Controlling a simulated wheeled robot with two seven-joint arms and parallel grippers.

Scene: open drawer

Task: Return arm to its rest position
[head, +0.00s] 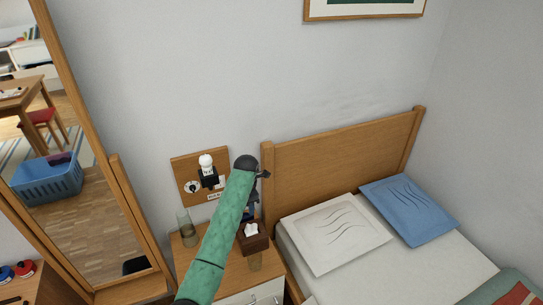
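My green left arm reaches up from the bottom edge in the head view, over the wooden nightstand (215,262), and ends in a dark rounded joint. Dark parts of my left gripper (252,203) show just right of the arm, above a brown tissue box (254,243). The arm hides much of the gripper, and its fingers cannot be made out. I see nothing held in it. My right gripper is not in view.
A pale drawer front (265,293) shows at the bottom edge. A glass vase (186,227) stands on the nightstand's left. A wooden wall board (183,171) hangs behind. The bed headboard (335,155) is close on the right, a mirror (90,220) on the left.

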